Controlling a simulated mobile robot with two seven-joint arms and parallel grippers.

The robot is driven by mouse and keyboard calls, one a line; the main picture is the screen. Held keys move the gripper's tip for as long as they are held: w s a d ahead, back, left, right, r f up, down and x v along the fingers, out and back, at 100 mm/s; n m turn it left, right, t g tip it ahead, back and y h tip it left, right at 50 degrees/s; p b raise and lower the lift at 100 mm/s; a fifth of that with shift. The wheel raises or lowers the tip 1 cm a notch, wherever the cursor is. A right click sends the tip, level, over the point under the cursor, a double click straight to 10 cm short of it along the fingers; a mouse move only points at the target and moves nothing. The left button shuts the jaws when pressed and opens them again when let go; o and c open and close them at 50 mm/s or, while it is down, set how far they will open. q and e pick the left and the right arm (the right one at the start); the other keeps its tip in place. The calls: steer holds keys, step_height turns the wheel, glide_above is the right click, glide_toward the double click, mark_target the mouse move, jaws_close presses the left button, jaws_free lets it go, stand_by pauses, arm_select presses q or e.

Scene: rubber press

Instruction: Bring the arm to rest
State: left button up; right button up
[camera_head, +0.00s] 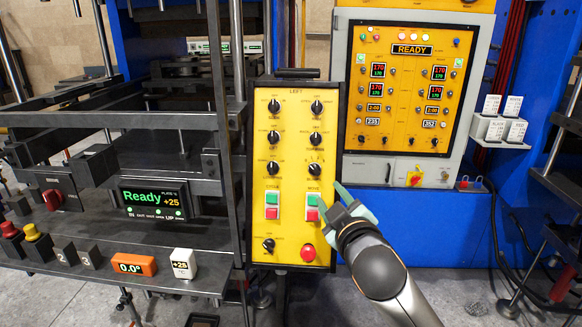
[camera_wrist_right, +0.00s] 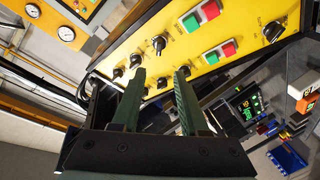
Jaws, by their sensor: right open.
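My right arm comes in from the lower right in the head view. My right gripper (camera_head: 335,196) is in front of the lower right edge of the yellow LEFT control panel (camera_head: 293,235), beside the green and red MOVE buttons (camera_head: 312,207). In the right wrist view the two green fingers of this gripper (camera_wrist_right: 159,78) stand apart with nothing between them. They point toward the yellow panel with its black knobs (camera_wrist_right: 230,48). I cannot tell how wide the gap to the panel is. My left gripper is not in view.
The press (camera_head: 120,160), with dark frame bars and a display reading Ready +25 (camera_head: 153,198), stands left. A red knob (camera_head: 308,253) sits low on the panel. A second yellow panel reading READY (camera_head: 412,50) is behind. Bare floor (camera_head: 470,300) shows lower right.

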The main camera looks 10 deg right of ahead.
steer(key=s+a+f+m+g+y, duration=0.15)
steer(key=s+f, duration=0.35)
steer(key=f, duration=0.8)
steer(key=s+f+m+g+y, duration=0.1)
steer(key=s+f+g, duration=0.3)
steer(key=f, duration=0.9)
steer(key=s+f+m+g, duration=0.1)
steer(key=s+f+m, duration=0.1)
steer(key=s+f, duration=0.5)
steer(key=s+f+m+g, duration=0.1)
steer(key=s+f+m, duration=0.1)
steer(key=s+f, duration=0.6)
steer(key=s, duration=0.5)
steer(key=shift+s+d+f, duration=0.15)
steer(key=shift+d+f, duration=0.15)
steer(key=shift+d, duration=0.1)
